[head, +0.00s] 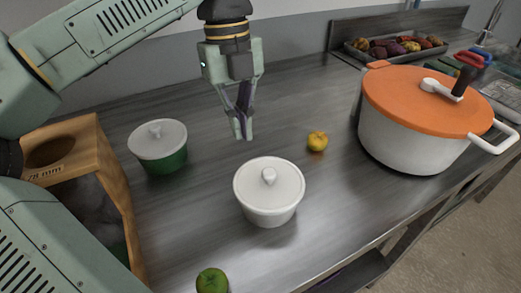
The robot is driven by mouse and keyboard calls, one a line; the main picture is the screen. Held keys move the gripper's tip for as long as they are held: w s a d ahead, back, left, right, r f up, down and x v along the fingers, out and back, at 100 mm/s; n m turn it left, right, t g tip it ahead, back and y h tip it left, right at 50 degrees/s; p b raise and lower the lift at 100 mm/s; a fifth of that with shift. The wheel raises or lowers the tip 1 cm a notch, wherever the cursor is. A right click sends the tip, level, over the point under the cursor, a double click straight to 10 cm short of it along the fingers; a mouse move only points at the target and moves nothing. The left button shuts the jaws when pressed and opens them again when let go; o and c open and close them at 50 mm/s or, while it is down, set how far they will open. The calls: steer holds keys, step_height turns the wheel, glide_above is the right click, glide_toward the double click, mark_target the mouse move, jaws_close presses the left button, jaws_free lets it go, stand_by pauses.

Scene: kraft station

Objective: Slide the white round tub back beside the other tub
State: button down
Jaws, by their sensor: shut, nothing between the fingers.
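The white round tub (269,199) has a lid with a small knob and stands upright near the middle of the table. The other tub (160,155) is green with a pale lid and knob, and stands to the left and farther back. A clear gap lies between the two tubs. My gripper (243,136) points down above the table, behind and slightly left of the white tub's lid. Its fingers are together with nothing between them, and it appears apart from both tubs.
A large white pot (412,137) with an orange lid stands at the right. A small yellow fruit (317,141) lies between it and the white tub. A green fruit (212,281) is at the front. A wooden box (112,180) stands left. A produce tray (352,52) is at the back.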

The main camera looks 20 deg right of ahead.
mark_target(263, 175)
steer(key=s, duration=0.2)
steer(key=s+d+p, duration=0.1)
steer(key=s, duration=0.2)
steer(key=s+p, duration=0.1)
steer(key=s, duration=0.2)
steer(key=shift+s+d+r, duration=0.1)
steer(key=shift+s+d, duration=0.1)
steer(key=shift+d, duration=0.1)
steer(key=shift+w+f+p, duration=0.1)
steer(key=shift+f+p, duration=0.25)
steer(key=shift+p, duration=0.1)
steer(key=shift+w+f+b, duration=0.1)
steer(key=shift+f+b, duration=0.5)
steer(key=shift+b, duration=0.1)
steer(key=w+a+p, duration=0.1)
steer(key=w+a, duration=0.1)
steer(key=w, duration=0.8)
steer(key=w+a+p, duration=0.1)
steer(key=w+a, duration=0.1)
steer(key=w, duration=0.9)
steer(key=shift+p, duration=0.4)
steer(key=shift+r, duration=0.1)
